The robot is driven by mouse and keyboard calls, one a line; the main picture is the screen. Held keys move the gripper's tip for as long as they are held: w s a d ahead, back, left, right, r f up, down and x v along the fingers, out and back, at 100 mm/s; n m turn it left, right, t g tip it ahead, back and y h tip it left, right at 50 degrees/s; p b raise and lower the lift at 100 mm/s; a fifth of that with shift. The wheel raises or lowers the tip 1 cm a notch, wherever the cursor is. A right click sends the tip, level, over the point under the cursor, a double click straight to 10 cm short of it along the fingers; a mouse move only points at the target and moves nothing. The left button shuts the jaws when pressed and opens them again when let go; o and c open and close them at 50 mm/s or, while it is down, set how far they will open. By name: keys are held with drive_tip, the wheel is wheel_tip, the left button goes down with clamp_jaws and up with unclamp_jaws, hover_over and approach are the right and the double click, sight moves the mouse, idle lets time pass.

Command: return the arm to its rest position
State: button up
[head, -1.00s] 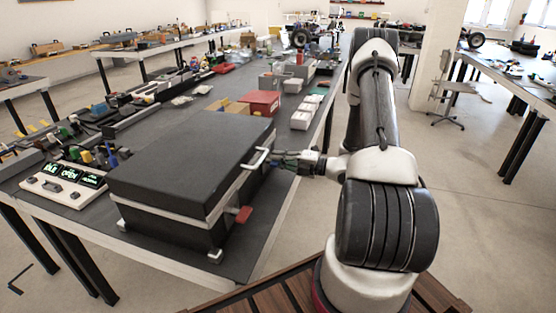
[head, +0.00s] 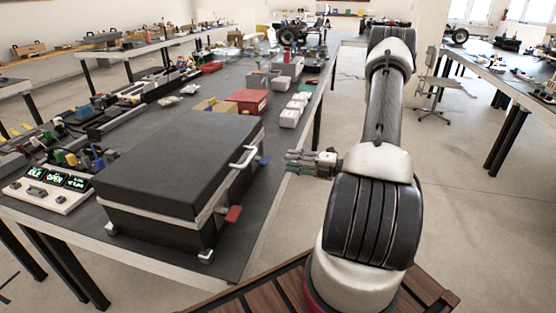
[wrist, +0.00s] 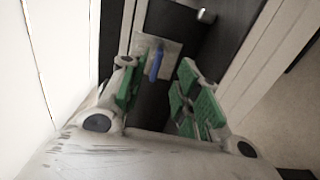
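My gripper (head: 292,162) is off the right side of the black case (head: 180,160), pointing left toward it, with a gap between. In the wrist view my gripper (wrist: 165,90) shows its two green-padded fingers apart with nothing held between them. A blue latch (wrist: 155,65) shows beyond the fingers; in the head view the blue latch (head: 263,160) is on the case's right side. My arm reaches up from its base and bends back down to the gripper. The case lid is down.
The case has a pale handle (head: 243,158) and a red latch (head: 234,214). A panel with lit displays (head: 48,187) stands left of it. A red box (head: 248,101) and white boxes (head: 291,114) lie behind.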

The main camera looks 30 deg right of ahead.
drive_tip(key=shift+v, duration=1.25)
